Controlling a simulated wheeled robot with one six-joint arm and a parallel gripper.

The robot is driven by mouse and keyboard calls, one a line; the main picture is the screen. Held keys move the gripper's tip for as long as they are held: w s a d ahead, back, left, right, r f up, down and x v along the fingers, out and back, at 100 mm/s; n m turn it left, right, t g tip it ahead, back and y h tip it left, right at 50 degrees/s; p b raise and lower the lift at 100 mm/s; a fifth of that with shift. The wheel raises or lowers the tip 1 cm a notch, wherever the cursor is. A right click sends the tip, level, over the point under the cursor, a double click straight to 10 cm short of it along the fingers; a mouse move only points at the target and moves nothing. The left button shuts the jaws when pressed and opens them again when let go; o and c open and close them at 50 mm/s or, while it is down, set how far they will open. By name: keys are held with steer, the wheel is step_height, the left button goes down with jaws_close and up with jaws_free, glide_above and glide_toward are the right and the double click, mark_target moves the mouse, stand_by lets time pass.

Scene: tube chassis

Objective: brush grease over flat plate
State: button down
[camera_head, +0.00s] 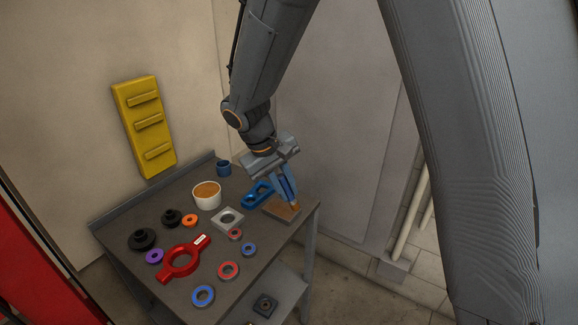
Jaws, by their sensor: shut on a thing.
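My gripper (285,172) is above the right end of the table, pointing down and shut on a brush (288,188), whose blue part shows below the jaws. The brush is tilted, and its lower end reaches the flat plate (271,209). I cannot tell for sure whether the bristles touch it. The plate lies near the table's right edge, and brownish colour shows on its top. A white pot (207,200) of orange-brown grease (207,189) stands left of the gripper.
The dark table (200,262) holds a red ring-shaped tool (182,262), a blue link part (259,194), a grey square flange (227,218), a blue cup (223,169) and several coloured rings. A yellow rack (146,127) hangs on the wall. A lower shelf (285,290) holds a dark part.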

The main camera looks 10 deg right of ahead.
steer(key=shift+r+p, duration=1.8)
steer(key=shift+r, duration=0.8)
steer(key=shift+w, duration=0.1)
steer(key=shift+w+d+f+b, duration=0.3)
steer(key=shift+w+d+f, duration=0.15)
steer(key=shift+w+f, duration=0.05)
steer(key=shift+r+p, duration=0.1)
steer(key=shift+p, duration=0.2)
